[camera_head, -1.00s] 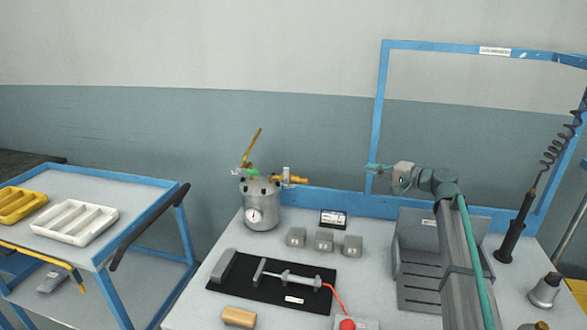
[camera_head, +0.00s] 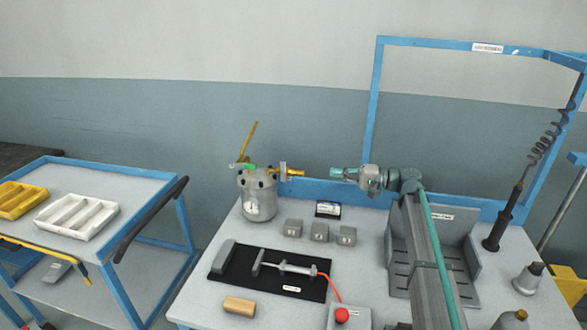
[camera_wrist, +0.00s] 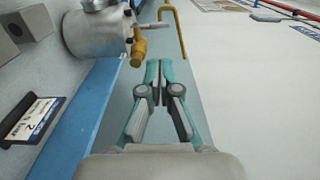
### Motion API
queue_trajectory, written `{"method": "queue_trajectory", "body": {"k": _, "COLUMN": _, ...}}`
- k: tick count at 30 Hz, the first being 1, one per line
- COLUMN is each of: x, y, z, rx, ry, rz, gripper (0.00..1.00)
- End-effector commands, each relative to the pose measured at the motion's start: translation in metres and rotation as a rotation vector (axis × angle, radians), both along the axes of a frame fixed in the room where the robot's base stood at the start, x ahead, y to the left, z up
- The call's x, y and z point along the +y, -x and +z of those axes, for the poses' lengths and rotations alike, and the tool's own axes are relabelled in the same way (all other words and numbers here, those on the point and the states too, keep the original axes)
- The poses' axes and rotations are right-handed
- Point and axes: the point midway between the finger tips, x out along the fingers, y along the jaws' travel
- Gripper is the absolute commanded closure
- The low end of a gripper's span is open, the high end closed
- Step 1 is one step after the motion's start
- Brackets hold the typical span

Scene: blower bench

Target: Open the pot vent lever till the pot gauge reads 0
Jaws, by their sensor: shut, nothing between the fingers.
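The pot (camera_head: 258,200) is a grey metal canister at the back of the bench, with a round white gauge (camera_head: 252,209) on its front; the reading is too small to make out.
Several grey blocks (camera_head: 320,231) and a small display (camera_head: 328,209) stand right of the pot. A black mat (camera_head: 230,284) with a metal syringe-like tool lies in front. A grey bin (camera_head: 450,240) is at right. A blue frame (camera_head: 370,110) rises behind.

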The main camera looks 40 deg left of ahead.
Motion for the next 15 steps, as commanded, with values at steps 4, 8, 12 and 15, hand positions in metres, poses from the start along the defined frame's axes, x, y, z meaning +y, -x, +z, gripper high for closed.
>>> {"method": "queue_trajectory", "body": {"k": 4, "x": 0.0, "y": 0.0, "z": 0.0, "rx": 0.0, "ry": 0.0, "rz": -0.001, "gripper": 1.0}}
{"method": "queue_trajectory", "body": {"k": 8, "x": 0.006, "y": 0.003, "z": 0.001, "rx": 0.0, "ry": 0.0, "rz": 0.0, "gripper": 1.0}}
{"method": "queue_trajectory", "body": {"k": 12, "x": 0.02, "y": 0.01, "z": 0.002, "rx": 0.0, "ry": 0.0, "rz": 0.002, "gripper": 1.0}}
{"method": "queue_trajectory", "body": {"k": 15, "x": 0.035, "y": 0.017, "z": 0.003, "rx": 0.001, "ry": 0.0, "rz": 0.001, "gripper": 1.0}}
